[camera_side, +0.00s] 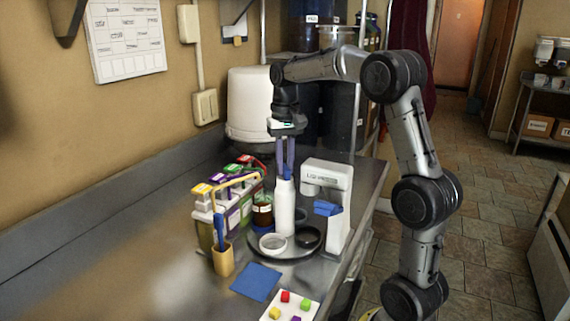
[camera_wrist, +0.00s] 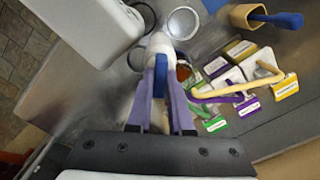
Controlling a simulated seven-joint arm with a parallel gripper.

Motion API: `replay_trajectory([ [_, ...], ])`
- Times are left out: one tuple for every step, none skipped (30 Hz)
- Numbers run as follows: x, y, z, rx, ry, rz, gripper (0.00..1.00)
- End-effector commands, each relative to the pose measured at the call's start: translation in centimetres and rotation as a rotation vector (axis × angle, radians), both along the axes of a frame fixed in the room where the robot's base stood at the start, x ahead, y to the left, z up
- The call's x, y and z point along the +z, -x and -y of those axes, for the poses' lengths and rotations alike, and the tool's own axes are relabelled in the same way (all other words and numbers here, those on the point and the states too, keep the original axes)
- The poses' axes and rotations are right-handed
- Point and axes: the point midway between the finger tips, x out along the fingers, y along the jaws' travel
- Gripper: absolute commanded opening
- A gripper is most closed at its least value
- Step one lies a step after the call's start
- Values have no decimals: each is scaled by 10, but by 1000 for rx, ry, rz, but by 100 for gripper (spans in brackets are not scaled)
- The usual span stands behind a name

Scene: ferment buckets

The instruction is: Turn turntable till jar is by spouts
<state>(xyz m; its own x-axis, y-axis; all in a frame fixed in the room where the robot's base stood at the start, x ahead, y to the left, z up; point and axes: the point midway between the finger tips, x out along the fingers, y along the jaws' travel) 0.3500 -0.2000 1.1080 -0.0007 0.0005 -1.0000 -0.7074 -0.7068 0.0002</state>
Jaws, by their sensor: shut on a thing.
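The dark turntable (camera_side: 282,253) lies on the steel counter. On it stand a tall white bottle (camera_side: 284,208), a brown jar (camera_side: 262,213) with a pale label at the left, and two round dishes, one white-rimmed (camera_side: 272,243) and one dark (camera_side: 308,238). My gripper (camera_side: 285,176) points down with its purple fingers shut on the blue top of the white bottle; it also shows in the wrist view (camera_wrist: 160,62). The white dispenser (camera_side: 328,174) stands at the turntable's right. Its spouts are hard to make out. The jar is mostly hidden in the wrist view.
A rack of labelled boxes (camera_side: 231,195) with a tan handle stands close left of the turntable. A tan cup (camera_side: 223,260) holds a blue tool. A blue mat (camera_side: 256,281) and a white tray (camera_side: 291,308) with coloured cubes lie in front. A large white bucket (camera_side: 249,100) stands behind.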

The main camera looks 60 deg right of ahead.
Motion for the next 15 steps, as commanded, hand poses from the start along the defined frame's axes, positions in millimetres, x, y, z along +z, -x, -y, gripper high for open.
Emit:
replay_trajectory([
  [2,-1,1,0,4,7,0],
  [2,-1,1,0,4,7,0],
  [2,-1,1,0,4,7,24],
  [2,-1,1,0,4,6,29],
  [2,-1,0,0,4,6,35],
  [2,-1,0,0,3,6,42],
  [1,-1,0,0,4,5,47],
  [1,-1,0,0,3,4,49],
  [1,-1,0,0,2,4,49],
  [1,0,0,0,2,4,49],
  [1,0,0,0,1,3,49],
  [1,0,0,0,1,3,49],
  [1,0,0,1,1,3,49],
  [1,0,0,1,1,2,49],
  [1,0,0,1,1,2,49],
])
